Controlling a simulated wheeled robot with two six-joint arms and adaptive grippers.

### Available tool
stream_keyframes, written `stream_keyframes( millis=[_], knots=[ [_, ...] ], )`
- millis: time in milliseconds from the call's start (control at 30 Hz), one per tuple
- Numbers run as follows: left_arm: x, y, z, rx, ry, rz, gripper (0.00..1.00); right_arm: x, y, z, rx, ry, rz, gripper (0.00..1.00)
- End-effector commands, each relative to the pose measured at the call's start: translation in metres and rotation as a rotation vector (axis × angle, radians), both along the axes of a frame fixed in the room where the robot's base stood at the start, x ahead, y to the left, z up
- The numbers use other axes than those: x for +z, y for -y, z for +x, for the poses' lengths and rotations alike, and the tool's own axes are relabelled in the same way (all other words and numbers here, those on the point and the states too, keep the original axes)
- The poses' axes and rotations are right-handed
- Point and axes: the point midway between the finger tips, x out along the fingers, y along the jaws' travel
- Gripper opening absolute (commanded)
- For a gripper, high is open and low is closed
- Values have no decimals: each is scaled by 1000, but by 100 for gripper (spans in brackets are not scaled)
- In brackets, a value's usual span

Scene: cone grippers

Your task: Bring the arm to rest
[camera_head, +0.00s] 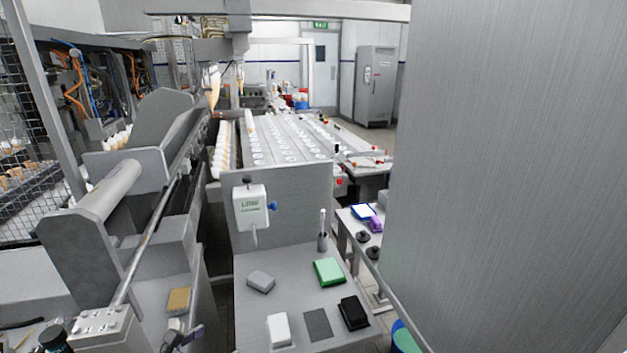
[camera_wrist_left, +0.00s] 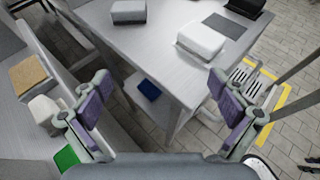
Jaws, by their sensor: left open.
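My left gripper (camera_wrist_left: 160,82) is open, with its two purple-padded fingers spread wide and nothing between them. It hangs near the front edge of the grey table (camera_wrist_left: 150,52), apart from the objects on it. In the head view a small part of the left gripper (camera_head: 188,338) shows at the bottom edge, low and left of the table. My right gripper is in neither view.
The table holds a grey block (camera_head: 261,281), a white block (camera_head: 279,329), a green box (camera_head: 329,271), a dark flat pad (camera_head: 317,324) and a black box (camera_head: 354,313). A tan block (camera_head: 179,300) lies on the left surface. A large grey panel (camera_head: 510,170) fills the right.

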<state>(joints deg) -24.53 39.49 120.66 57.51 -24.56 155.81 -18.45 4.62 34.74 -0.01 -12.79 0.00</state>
Motion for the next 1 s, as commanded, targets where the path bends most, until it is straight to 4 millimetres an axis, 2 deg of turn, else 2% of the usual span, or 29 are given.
stream_keyframes(
  millis=[300, 433, 567, 667, 800, 900, 1000],
  knots=[
    [-16, 15, -18, -164, 71, 304, 97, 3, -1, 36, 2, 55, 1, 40],
    [-24, 22, -28, -270, 114, 487, 97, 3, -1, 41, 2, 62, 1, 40],
    [-34, 27, -41, -411, 167, 713, 97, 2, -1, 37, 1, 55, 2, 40],
    [-43, 30, -54, -555, 214, 922, 97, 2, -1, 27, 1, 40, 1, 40],
    [-56, 28, -79, -860, 290, 1297, 97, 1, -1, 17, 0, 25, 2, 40],
    [-63, 20, -99, -1132, 336, 1553, 97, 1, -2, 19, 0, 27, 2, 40],
    [-66, 11, -117, -1377, 365, 1722, 97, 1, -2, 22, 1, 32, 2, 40]
  ],
)
